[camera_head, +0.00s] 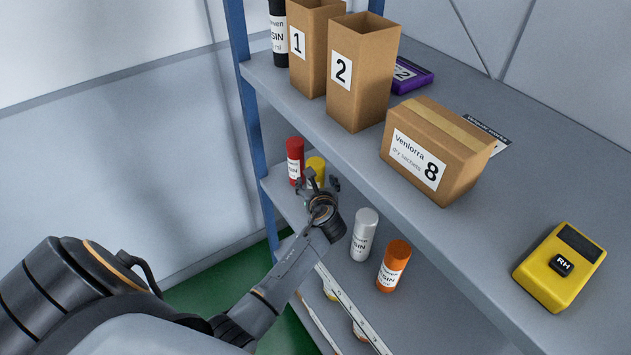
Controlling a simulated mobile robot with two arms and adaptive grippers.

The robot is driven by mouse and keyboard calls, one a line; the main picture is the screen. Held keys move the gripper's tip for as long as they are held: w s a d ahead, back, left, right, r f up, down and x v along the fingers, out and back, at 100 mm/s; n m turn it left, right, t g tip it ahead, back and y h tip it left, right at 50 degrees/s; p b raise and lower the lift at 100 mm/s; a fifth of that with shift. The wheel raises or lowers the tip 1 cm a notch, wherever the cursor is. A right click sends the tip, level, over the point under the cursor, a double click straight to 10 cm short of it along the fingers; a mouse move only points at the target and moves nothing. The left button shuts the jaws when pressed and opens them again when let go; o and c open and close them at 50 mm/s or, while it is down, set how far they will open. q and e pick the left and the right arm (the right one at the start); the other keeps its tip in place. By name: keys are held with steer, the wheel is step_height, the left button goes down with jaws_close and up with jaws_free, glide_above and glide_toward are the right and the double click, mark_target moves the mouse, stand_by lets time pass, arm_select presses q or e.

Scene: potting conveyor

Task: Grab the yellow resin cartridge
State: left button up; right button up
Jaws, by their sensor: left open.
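The yellow resin cartridge (317,166) stands on the lower shelf, just right of a red cartridge (295,160). My left gripper (321,182) is in front of the yellow cartridge and covers its lower part. Its fingers are open and point toward the cartridge. Whether they touch it or reach around it, I cannot tell. My right gripper is not in view.
White (364,234) and orange (393,265) cartridges stand on the lower shelf right of my left wrist. A blue post (247,120) is at left.

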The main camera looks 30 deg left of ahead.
arm_select(q)
steer(key=shift+x, duration=0.85)
steer(key=shift+s+r, duration=0.1)
jaws_close()
